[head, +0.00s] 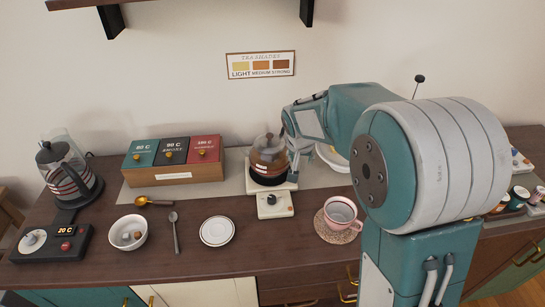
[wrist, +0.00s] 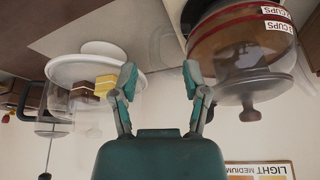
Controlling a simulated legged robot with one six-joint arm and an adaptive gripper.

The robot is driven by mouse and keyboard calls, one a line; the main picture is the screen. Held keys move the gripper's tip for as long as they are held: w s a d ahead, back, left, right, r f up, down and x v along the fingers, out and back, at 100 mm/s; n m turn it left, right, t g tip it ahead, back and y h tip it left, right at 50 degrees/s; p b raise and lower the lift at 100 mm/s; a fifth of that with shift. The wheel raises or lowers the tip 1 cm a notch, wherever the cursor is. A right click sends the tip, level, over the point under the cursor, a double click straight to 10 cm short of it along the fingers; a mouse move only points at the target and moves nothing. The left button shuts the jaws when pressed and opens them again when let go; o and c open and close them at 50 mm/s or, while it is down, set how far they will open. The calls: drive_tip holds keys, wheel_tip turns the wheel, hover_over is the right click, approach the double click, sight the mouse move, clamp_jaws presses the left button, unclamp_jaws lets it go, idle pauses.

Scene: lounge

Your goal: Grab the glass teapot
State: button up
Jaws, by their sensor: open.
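The glass teapot (head: 268,152) holds brown liquid and stands upright on a pale warmer with a dial (head: 274,204), at the counter's middle. In the wrist view, which looks upside down, the teapot (wrist: 240,55) is at the upper right, with a red band, cup markings and a knobbed lid. My gripper (wrist: 160,80) is open and empty. Its right-hand finger is close to the teapot in the picture; I cannot tell if they touch. In the head view my arm reaches to the teapot's right side, and the fingers are mostly hidden.
A clear container with yellow and brown pieces (wrist: 95,90) is left of my fingers in the wrist view. A tea box (head: 172,173) and glass kettle (head: 68,172) stand to the left. A pink cup (head: 340,211), white saucer (head: 217,231) and bowl (head: 128,231) sit in front.

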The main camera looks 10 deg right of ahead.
sight(300, 167)
drive_tip(key=shift+w+a+f, duration=0.2)
drive_tip(key=shift+a+f, duration=0.1)
drive_tip(key=shift+f, duration=0.4)
drive_tip(key=f, duration=0.1)
drive_tip(key=w+d+f, duration=0.1)
drive_tip(key=f, duration=0.1)
drive_tip(key=d+f, duration=0.1)
drive_tip(key=shift+w+d+f, duration=0.1)
drive_tip(key=shift+w+f, duration=0.15)
drive_tip(key=shift+w, duration=0.15)
drive_tip(key=shift+a, duration=0.5)
drive_tip(key=c, duration=0.4)
drive_tip(key=shift+a, duration=0.1)
clamp_jaws()
drive_tip(key=shift+d+r, duration=0.1)
drive_tip(key=shift+d, duration=0.3)
